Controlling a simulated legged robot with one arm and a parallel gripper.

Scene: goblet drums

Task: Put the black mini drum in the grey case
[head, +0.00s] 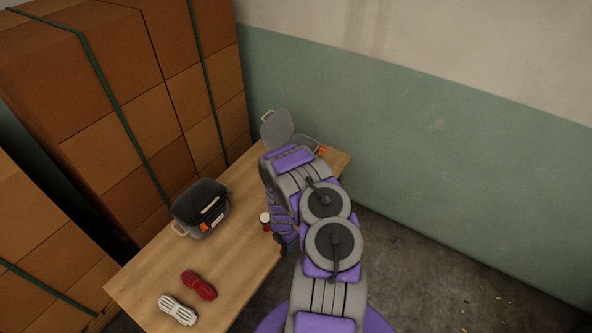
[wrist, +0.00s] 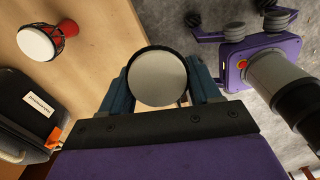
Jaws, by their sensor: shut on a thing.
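In the wrist view my gripper (wrist: 158,92) is shut on a small drum (wrist: 158,78) with a pale round head and a dark rim, which I take as the black mini drum. Its body below the head is hidden. The grey case (head: 309,143) stands at the far end of the table in the head view, with its grey lid (head: 278,127) raised. My arm covers part of it, and its inside cannot be seen.
A case with a black lid (head: 201,199), shut, stands on the wooden table (head: 150,262); it also shows in the wrist view (wrist: 30,120). A red drum with a white head (wrist: 48,42) stands near it. Red (head: 199,286) and white (head: 178,309) objects lie at the near end. Stacked boxes (head: 110,90) border the left.

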